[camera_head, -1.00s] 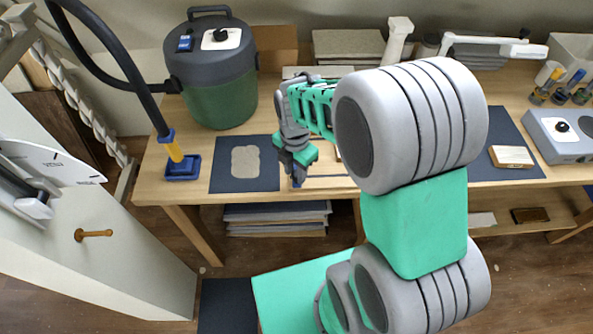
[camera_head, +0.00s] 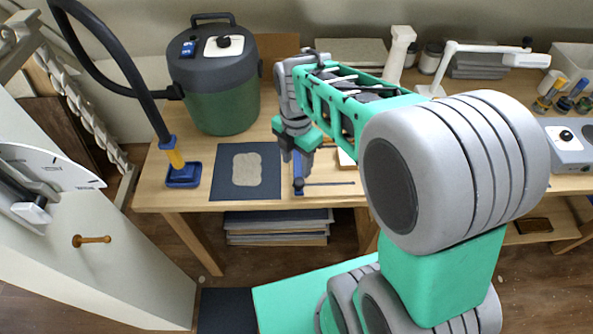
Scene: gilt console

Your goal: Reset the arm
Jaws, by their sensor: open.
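My gripper (camera_head: 293,155) hangs over the front part of the wooden workbench (camera_head: 230,204), pointing down. Its jaws are apart and I see nothing held between them. My green and grey arm reaches from the lower right up and left to it, with a large grey joint close to the camera.
A green and grey vacuum (camera_head: 222,98) stands left, its hose ending at a blue base (camera_head: 184,176). A dark mat (camera_head: 258,182) with a pale patch lies beside the gripper. A white lamp (camera_head: 492,49) and a grey box (camera_head: 566,155) stand right. A pale cabinet (camera_head: 90,265) is at left.

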